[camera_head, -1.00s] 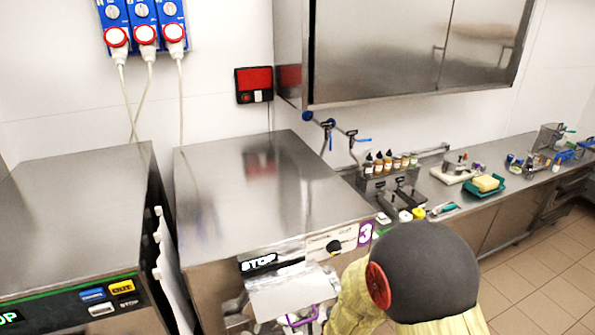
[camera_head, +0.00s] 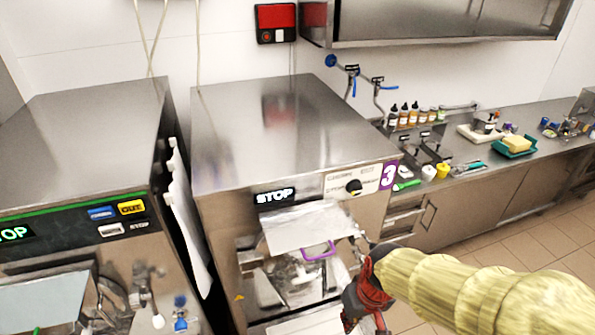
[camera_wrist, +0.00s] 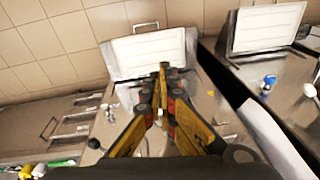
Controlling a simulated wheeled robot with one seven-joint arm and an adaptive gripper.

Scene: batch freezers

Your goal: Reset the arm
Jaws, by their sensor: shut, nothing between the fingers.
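My arm, in a pale yellow sleeve, reaches in from the lower right of the head view to a red and black wrist in front of the freezer marked 3 (camera_head: 285,130). In the wrist view my gripper (camera_wrist: 164,70) has its yellow and black fingers drawn together at the tips, with nothing between them. The fingertips overlap a freezer front with a pale panel (camera_wrist: 148,52) in that view, and I cannot tell the gap. In the head view the fingers are hard to make out near the bottom edge.
A second freezer (camera_head: 80,130) stands at the left, close beside the first. A steel cabinet (camera_head: 450,20) hangs above. Tiled floor (camera_head: 520,240) is open at the right.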

